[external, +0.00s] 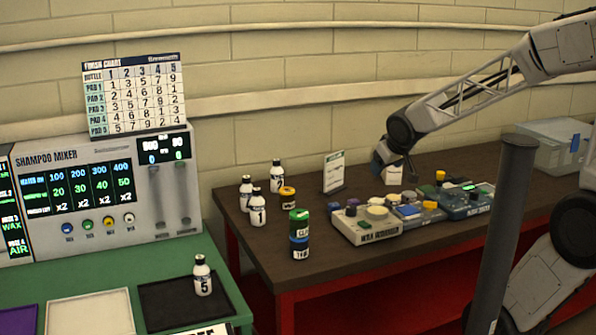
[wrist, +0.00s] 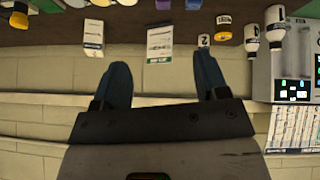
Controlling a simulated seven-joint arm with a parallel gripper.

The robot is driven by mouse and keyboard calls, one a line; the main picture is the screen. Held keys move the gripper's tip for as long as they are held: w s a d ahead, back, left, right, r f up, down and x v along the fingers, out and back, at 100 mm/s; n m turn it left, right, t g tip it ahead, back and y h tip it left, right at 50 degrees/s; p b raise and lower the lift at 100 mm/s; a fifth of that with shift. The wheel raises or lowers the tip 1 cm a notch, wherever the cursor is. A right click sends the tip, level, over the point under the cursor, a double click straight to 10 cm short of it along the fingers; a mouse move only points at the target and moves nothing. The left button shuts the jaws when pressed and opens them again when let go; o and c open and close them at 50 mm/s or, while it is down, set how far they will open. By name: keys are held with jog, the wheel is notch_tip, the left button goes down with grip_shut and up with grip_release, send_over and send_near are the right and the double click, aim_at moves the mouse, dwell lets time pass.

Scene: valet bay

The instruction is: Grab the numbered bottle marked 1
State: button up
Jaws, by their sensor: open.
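The white bottle marked 1 (external: 258,209) stands upright on the brown table, near its left end, with a black cap. A similar bottle (external: 246,191) stands close behind it on the left, its number hard to read. A third bottle (external: 276,175), seemingly marked 2, stands behind on the right. My gripper (external: 404,168) is well to the right of these bottles, above the back of the table. In the upside-down wrist view my gripper (wrist: 160,66) is open and empty.
A sign card (external: 333,172) and button consoles (external: 366,226) lie between my gripper and the bottles. Bottle 5 (external: 203,277) stands on a black pad on the green table.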

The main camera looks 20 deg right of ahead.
jog(key=w+a+f+n+t+y, duration=0.2)
jog(key=w+a, duration=0.3)
jog(key=w, duration=0.3)
jog(key=n+y, duration=0.5)
jog(key=y, duration=0.3)
send_near(257, 204)
jog(key=w, duration=0.1)
jog(key=w+a, duration=0.1)
jog(key=w, duration=0.1)
jog(key=w+a, duration=0.1)
jog(key=shift+w+r, duration=0.15)
jog(key=shift+w, duration=0.1)
jog(key=shift+x, duration=1.3)
jog(key=shift+x, duration=2.6)
jog(key=shift+a+r, duration=0.1)
jog(key=shift+r, duration=0.05)
jog(key=c, duration=1.1)
